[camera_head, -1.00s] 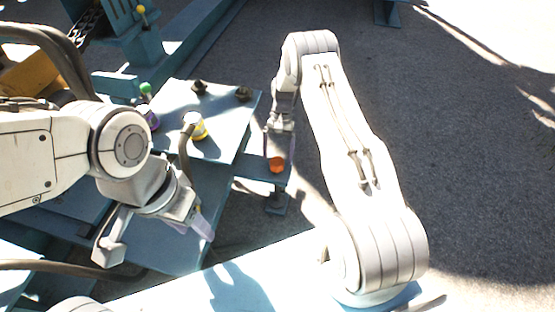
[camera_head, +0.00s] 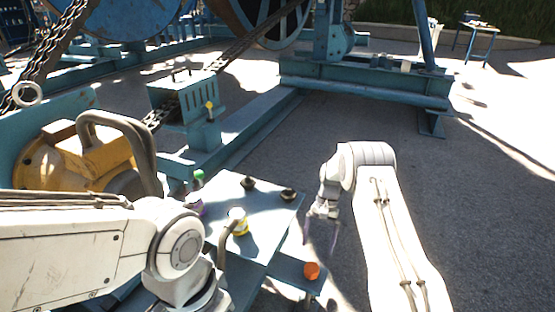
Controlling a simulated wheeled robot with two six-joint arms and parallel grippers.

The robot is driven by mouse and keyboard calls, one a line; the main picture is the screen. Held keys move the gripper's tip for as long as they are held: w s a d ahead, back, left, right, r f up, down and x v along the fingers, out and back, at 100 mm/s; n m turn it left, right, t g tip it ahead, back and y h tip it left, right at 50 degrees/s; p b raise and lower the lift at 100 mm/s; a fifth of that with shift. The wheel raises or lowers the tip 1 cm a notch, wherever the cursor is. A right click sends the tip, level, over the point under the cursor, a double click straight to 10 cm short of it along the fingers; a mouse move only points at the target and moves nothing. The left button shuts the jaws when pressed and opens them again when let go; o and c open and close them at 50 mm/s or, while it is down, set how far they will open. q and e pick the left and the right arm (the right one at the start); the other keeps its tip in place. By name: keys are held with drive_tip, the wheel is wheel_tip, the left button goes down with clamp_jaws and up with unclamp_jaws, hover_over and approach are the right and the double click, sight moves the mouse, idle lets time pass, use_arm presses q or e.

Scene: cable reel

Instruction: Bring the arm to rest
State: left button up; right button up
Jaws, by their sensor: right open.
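My right arm comes up from the lower right and bends at its top. My right gripper (camera_head: 321,228) hangs down at the end of it, open and empty, just right of the blue panel (camera_head: 262,204). It is above and a little right of an orange round thing (camera_head: 311,271) on a small side plate, apart from it. My left arm reaches in from the left edge.
Knobs and a yellow-white part (camera_head: 238,221) sit on the panel. A yellow motor (camera_head: 88,160) stands at the left, with a blue box and chain (camera_head: 152,120) behind it. Blue frame beams (camera_head: 365,88) cross the back. Open pavement (camera_head: 470,190) lies on the right.

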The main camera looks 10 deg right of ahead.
drive_tip(key=s+a+r+n+t+h, duration=0.1)
drive_tip(key=s+a+r+n+t, duration=0.15)
drive_tip(key=s+r, duration=0.5)
drive_tip(key=s+a+r+n+t+h, duration=0.1)
drive_tip(key=s+a+r+n+t, duration=0.3)
drive_tip(key=r, duration=0.6)
drive_tip(key=s+a+r+n+g, duration=0.1)
drive_tip(key=s+a+r+n, duration=0.2)
drive_tip(key=s, duration=0.4)
drive_tip(key=s+a+r+n+g, duration=0.1)
drive_tip(key=s+a+r+n, duration=0.1)
drive_tip(key=s+a, duration=0.4)
drive_tip(key=s+a+r+n+g, duration=0.1)
drive_tip(key=s+a+r+n, duration=0.15)
drive_tip(key=s, duration=0.55)
wheel_tip(320, 180, up, 35)
drive_tip(key=p, duration=3.5)
drive_tip(key=shift+w+a, duration=0.15)
drive_tip(key=shift+a, duration=0.15)
drive_tip(key=shift+f, duration=0.15)
